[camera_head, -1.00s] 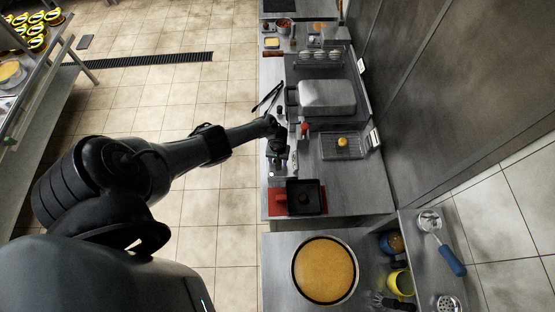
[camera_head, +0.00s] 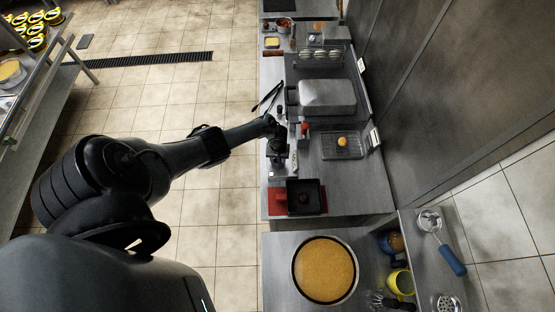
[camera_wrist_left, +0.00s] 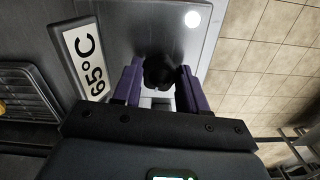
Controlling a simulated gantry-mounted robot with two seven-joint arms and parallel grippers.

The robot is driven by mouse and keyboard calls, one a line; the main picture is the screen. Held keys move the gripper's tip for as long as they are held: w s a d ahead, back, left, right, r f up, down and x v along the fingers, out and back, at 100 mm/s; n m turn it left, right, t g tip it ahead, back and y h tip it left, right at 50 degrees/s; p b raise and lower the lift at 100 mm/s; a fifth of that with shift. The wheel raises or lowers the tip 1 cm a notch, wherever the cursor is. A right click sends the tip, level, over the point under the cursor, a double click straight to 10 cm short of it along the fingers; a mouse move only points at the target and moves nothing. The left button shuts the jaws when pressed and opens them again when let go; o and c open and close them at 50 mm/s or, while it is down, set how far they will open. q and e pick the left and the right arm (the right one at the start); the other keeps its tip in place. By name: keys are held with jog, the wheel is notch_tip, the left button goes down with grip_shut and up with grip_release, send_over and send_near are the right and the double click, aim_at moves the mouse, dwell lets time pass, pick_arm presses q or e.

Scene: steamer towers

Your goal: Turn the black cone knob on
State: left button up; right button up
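The black cone knob (camera_wrist_left: 158,72) shows in the left wrist view on a grey metal panel, between the two purple fingers of my left gripper (camera_wrist_left: 158,85). The knob fills the space between the fingertips, with no clear gap at either side, so the gripper looks shut on it. In the head view my left gripper (camera_head: 278,148) is at the near left edge of the steel counter, and its fingers and the knob are too small and dark to make out. My right gripper is not in view.
A "65°C" label (camera_wrist_left: 85,60) and a bright round white spot (camera_wrist_left: 192,19) are on the panel. Black tongs (camera_head: 267,97), a covered metal pan (camera_head: 326,97), a wire rack (camera_head: 343,146) and a square black pan (camera_head: 305,197) surround the gripper on the counter. Open floor lies left.

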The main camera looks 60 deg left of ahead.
pick_arm(q)
grip_shut()
jog(key=m+b, duration=0.1)
jog(key=m, duration=0.5)
